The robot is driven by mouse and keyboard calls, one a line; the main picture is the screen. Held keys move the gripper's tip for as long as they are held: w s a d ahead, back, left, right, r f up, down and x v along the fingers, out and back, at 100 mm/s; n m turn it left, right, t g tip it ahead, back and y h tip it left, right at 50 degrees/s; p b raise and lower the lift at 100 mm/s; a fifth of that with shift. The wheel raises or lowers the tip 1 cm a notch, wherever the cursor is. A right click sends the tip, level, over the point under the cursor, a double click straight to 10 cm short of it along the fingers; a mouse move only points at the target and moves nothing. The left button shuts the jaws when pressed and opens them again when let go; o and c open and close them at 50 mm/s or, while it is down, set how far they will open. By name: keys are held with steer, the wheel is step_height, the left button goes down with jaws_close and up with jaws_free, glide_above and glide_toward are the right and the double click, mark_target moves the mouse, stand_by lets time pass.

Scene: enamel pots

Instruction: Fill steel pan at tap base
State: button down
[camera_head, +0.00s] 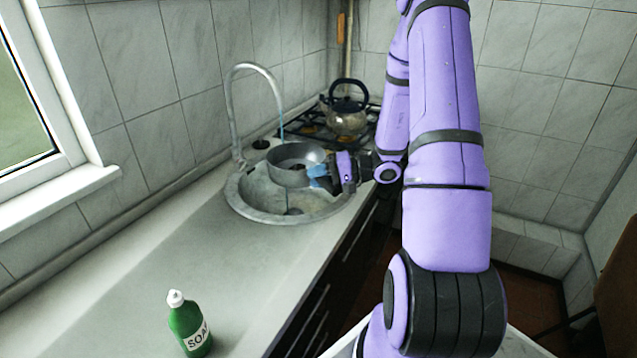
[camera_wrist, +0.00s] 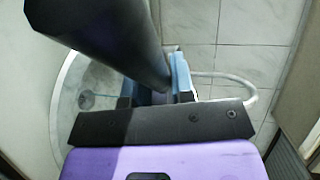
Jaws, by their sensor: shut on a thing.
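The steel pan (camera_head: 296,155) is held over the round sink (camera_head: 238,198), its open top up, below the end of the curved tap (camera_head: 231,92). A thin bluish stream (camera_head: 281,130) comes down from the spout toward the pan. My gripper (camera_head: 321,174) is at the pan's right side, with blue fingertips shut on the pan. The tap pipe curves at the right (camera_wrist: 250,92).
A kettle (camera_head: 346,118) stands on the hob (camera_head: 300,128) behind the sink. A green soap bottle (camera_head: 188,326) stands on the counter (camera_head: 150,245) in front. The counter between bottle and sink is clear. A tiled wall and window border the left.

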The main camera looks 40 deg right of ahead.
mark_target(298, 151)
steer(key=shift+w+d, duration=0.8)
steer(key=shift+w, duration=1.6)
steer(key=shift+w+d, duration=0.75)
steer(key=shift+w, duration=1.7)
steer(key=shift+w+d, duration=0.8)
steer(key=shift+w, duration=1.6)
stand_by(0.8)
